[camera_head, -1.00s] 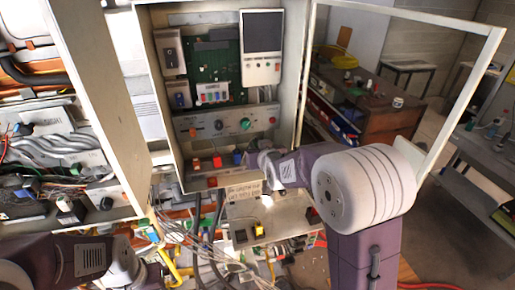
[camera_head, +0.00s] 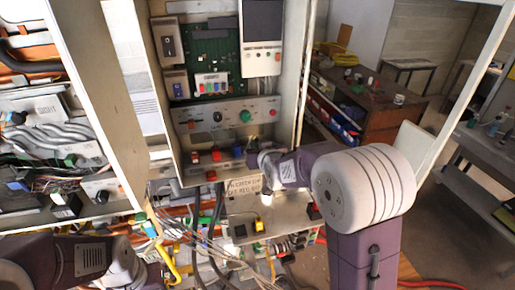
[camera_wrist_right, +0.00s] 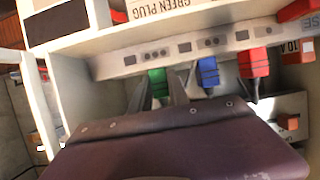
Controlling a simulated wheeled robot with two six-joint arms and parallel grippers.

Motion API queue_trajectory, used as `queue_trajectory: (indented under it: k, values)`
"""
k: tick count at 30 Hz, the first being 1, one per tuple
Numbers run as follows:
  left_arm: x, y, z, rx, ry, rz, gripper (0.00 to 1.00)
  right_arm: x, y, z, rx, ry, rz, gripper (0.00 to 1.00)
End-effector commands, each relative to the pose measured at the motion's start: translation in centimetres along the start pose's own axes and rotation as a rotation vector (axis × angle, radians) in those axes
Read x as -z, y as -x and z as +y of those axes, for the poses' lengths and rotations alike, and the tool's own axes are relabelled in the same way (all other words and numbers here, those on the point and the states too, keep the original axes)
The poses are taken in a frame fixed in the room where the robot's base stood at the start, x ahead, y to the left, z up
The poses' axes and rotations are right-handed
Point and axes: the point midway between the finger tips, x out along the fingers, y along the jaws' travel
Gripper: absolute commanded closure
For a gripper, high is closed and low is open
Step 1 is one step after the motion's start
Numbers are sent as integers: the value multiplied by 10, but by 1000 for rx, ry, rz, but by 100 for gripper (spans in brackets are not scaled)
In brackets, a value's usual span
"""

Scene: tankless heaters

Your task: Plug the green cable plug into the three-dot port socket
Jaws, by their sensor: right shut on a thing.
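In the right wrist view, the green plug (camera_wrist_right: 157,82) is between the fingers of my right gripper (camera_wrist_right: 162,95), which is shut on it. The plug stands just below the pale socket strip (camera_wrist_right: 118,67). A dark group of small dots, the three-dot mark (camera_wrist_right: 155,55), is on the strip right above the green plug. I cannot tell if the plug has entered a socket; its tip is hidden. In the head view my right gripper (camera_head: 254,158) is at the cabinet's lower edge, its fingers too small to read. My left arm shows at lower left, but its fingers do not.
A blue plug (camera_wrist_right: 208,72) and a red plug (camera_wrist_right: 253,64) stand on the strip to the right of the green one. A "GREEN PLUG" label (camera_wrist_right: 172,12) is above. In the head view, cables (camera_head: 205,235) hang below the cabinet, and its open door frame (camera_head: 465,85) is at right.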

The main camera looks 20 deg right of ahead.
Motion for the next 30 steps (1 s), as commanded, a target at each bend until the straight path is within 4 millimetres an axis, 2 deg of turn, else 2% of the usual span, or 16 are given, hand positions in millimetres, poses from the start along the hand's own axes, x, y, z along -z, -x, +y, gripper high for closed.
queue_trajectory:
  k: [3,4,6,16,19,23,30]
  values:
    - [0,0,0,0,0,0,64,0,0,0,0,0,0,100]
    - [0,0,0,0,0,0,64,0,0,0,0,0,0,73]
    - [0,0,0,0,0,0,64,0,0,0,0,0,0,54]
    - [0,0,0,0,0,0,64,0,1,0,0,0,0,53]
    - [0,-4,0,0,0,0,64,0,7,0,0,0,2,53]
    - [-1,-12,0,0,0,0,64,-2,26,0,1,0,4,53]
    - [-2,-22,0,0,0,0,64,0,72,0,1,0,4,53]
